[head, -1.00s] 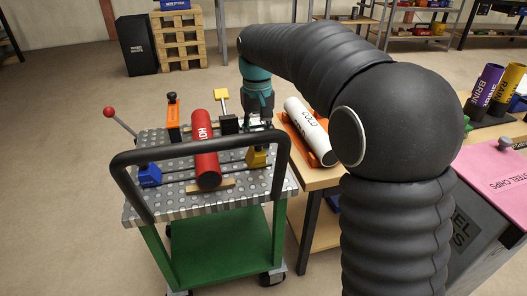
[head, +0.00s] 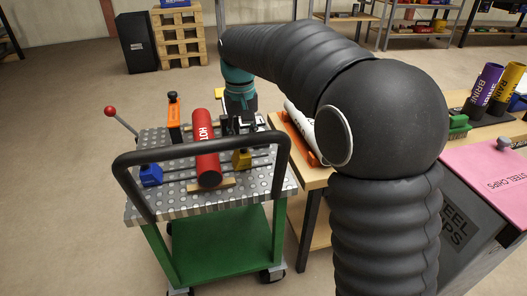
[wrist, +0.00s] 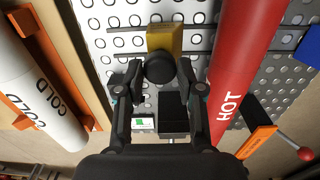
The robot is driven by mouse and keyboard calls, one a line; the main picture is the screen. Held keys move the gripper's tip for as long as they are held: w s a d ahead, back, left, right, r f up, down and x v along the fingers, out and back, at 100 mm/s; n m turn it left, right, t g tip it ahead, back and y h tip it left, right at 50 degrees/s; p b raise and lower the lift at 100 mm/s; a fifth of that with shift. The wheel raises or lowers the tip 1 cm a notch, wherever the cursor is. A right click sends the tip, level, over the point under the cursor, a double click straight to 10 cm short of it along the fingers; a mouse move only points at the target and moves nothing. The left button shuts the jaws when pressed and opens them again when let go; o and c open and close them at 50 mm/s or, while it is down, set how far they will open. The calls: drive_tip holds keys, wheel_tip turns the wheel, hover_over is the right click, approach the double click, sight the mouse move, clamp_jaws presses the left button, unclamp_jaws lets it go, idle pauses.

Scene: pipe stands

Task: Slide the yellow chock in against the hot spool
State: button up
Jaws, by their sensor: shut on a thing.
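The red hot spool (head: 207,160) lies on the cart's perforated metal top; it also shows in the wrist view (wrist: 243,60). The yellow chock (head: 242,160) sits on a slotted track to the right of the spool. In the wrist view the yellow chock (wrist: 165,38) is left of the spool, with a gap between them. My gripper (wrist: 160,74) is shut on the chock's round black knob. In the head view my gripper (head: 238,126) is above and behind the chock, and its fingertips are partly hidden.
A blue chock (head: 150,175) sits left of the spool. An orange clamp (head: 174,118) and a red-knobbed lever (head: 110,110) stand at the cart's back left. The black handrail (head: 200,148) crosses the front. The white cold spool (wrist: 45,105) lies in an orange cradle beside the cart.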

drive_tip(key=shift+a, duration=0.1)
drive_tip(key=shift+s+a+p, duration=0.25)
drive_tip(key=shift+a+p, duration=0.05)
drive_tip(key=shift+a, duration=0.5)
drive_tip(key=shift+s+a+p, duration=0.2)
drive_tip(key=shift+a+p, duration=0.05)
drive_tip(key=shift+a, duration=0.5)
drive_tip(key=shift+s+a+p, duration=0.25)
drive_tip(key=shift+a+p, duration=0.05)
drive_tip(key=shift+a, duration=0.5)
drive_tip(key=o, duration=0.7)
drive_tip(key=shift+r, duration=0.1)
wheel_tip(320, 180, up, 7)
drive_tip(key=p, duration=0.6)
drive_tip(key=shift+p, duration=0.35)
